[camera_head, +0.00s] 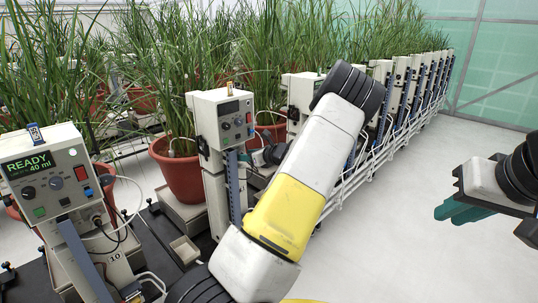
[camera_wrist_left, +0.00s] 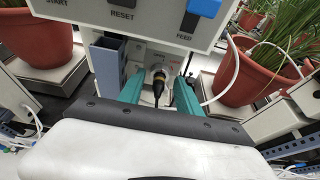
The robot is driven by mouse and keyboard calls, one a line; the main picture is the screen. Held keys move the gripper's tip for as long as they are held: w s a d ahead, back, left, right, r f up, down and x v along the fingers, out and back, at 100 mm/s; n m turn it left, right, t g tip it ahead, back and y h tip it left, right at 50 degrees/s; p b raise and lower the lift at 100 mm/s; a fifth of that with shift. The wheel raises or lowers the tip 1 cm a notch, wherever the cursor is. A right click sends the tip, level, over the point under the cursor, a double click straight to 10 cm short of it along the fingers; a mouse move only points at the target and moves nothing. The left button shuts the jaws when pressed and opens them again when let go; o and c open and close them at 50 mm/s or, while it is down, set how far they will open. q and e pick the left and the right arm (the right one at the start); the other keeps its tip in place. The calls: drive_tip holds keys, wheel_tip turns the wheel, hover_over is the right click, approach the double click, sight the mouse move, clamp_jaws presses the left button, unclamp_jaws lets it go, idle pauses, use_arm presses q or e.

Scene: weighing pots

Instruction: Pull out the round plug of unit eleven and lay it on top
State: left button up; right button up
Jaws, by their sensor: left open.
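The round plug (camera_wrist_left: 158,84), dark with a yellow ring and a cable hanging down, sits in a socket under the front panel of a white unit (camera_wrist_left: 140,25). In the wrist view my left gripper (camera_wrist_left: 159,92) is open, with one teal finger on each side of the plug; I cannot tell whether they touch it. In the head view this appears to be the second unit (camera_head: 222,118), right of the one labelled 10; its number is not readable.
Unit 10 (camera_head: 48,165) at the left shows READY 40 ml. Red pots (camera_head: 181,172) with tall grass stand behind the units. A row of similar units (camera_head: 400,85) runs to the back right. The pale floor (camera_head: 440,265) at the right is clear.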

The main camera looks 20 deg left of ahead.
use_arm(q)
clamp_jaws()
drive_tip(key=shift+s+d, duration=0.3)
drive_tip(key=shift+d, duration=0.3)
drive_tip(key=shift+s+d, duration=0.25)
drive_tip(key=shift+d, duration=0.35)
idle(0.5)
drive_tip(key=shift+v, duration=1.6)
